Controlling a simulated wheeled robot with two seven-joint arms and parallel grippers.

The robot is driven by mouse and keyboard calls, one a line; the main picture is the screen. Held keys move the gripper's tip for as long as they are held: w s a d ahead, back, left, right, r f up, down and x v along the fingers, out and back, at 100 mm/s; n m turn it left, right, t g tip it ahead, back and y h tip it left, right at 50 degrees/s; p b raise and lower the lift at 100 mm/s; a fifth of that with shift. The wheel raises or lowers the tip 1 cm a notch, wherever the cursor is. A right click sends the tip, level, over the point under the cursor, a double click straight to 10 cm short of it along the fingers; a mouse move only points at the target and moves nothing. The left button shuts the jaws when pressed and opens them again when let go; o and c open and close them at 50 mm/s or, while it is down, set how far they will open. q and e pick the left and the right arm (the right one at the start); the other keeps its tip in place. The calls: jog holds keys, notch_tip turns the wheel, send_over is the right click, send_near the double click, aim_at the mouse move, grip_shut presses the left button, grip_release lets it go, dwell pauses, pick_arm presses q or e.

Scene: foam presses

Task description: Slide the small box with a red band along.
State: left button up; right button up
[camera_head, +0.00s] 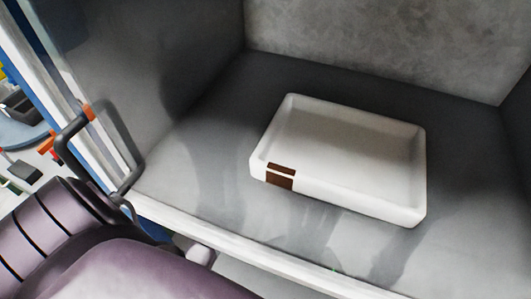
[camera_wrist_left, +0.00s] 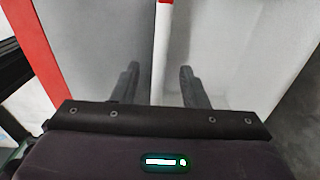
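The small box (camera_head: 340,155) is a shallow white open tray with a dark red-brown band (camera_head: 281,176) at its near left corner. It lies on the grey floor of a compartment, turned at an angle, and looks empty. My left gripper (camera_wrist_left: 158,72) shows in the left wrist view with its two dark fingers apart. A white upright strip with a red tip (camera_wrist_left: 163,30) shows between and beyond the fingers; I cannot tell whether they touch it. In the head view my purple arm fills the lower left and its fingers are not clearly seen. My right gripper is not in view.
The compartment has a grey back wall (camera_head: 380,45) and side walls. Its white front edge (camera_head: 240,248) runs along the bottom. A dark handle with orange ends (camera_head: 122,145) stands at the left opening. Floor is free around the box.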

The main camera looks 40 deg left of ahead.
pick_arm(q)
notch_tip(320, 180, down, 5)
jog(key=shift+p, duration=0.55)
jog(key=shift+f, duration=0.6)
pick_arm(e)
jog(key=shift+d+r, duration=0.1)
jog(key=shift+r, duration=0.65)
pick_arm(q)
grip_shut()
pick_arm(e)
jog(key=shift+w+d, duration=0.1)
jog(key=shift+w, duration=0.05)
